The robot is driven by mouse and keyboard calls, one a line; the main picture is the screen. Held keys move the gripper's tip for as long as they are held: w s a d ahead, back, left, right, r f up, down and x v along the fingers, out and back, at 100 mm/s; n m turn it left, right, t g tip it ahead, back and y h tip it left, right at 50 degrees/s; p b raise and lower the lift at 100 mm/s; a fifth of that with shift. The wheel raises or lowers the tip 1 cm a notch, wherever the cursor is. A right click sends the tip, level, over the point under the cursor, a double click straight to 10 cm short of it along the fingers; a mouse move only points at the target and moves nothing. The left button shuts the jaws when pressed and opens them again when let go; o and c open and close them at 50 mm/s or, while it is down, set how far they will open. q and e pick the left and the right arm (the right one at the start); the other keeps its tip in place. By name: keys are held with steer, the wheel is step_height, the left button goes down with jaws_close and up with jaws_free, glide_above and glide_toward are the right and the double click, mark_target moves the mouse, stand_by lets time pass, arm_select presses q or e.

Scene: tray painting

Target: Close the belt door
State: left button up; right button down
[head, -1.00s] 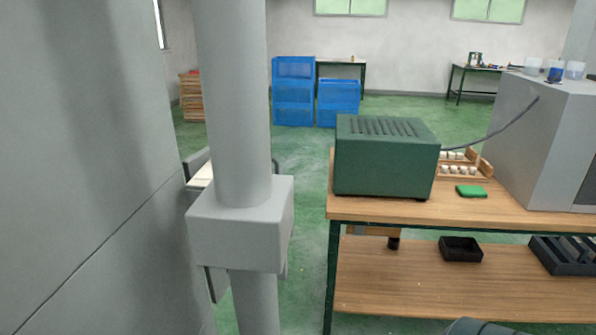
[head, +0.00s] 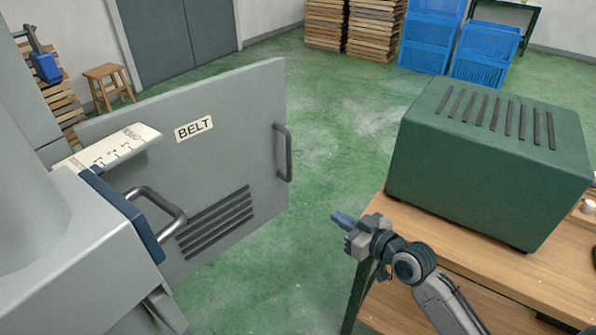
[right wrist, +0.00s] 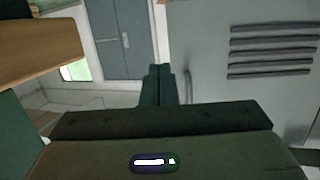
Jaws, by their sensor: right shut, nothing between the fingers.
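The belt door (head: 235,155) is a grey panel with a "BELT" label, a vent and a dark bar handle (head: 284,152) near its right edge. It stands swung out over the green floor in the head view. Its vented face also shows at the right of the right wrist view (right wrist: 225,80). My right gripper (head: 338,219) is shut and empty, to the right of and lower than the handle in the picture, apart from the door. Its closed fingers show in the right wrist view (right wrist: 158,84). My left gripper is not in view.
A wooden workbench (head: 400,228) with a green vented box (head: 490,165) stands at the right, close to my right arm. A grey machine with a curved handle (head: 165,205) is at the left. Green floor (head: 340,130) is clear between door and bench.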

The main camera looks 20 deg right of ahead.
step_height(320, 180, up, 8)
steer(key=a+t+y, duration=0.1)
steer(key=t+y, duration=0.1)
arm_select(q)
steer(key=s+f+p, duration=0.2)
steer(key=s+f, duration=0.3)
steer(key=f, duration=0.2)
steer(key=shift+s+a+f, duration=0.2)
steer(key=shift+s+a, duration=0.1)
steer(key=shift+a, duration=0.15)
arm_select(e)
steer(key=x, duration=1.4)
steer(key=shift+w+f+n, duration=0.25)
steer(key=shift+f+n, duration=0.15)
steer(key=shift+f, duration=0.25)
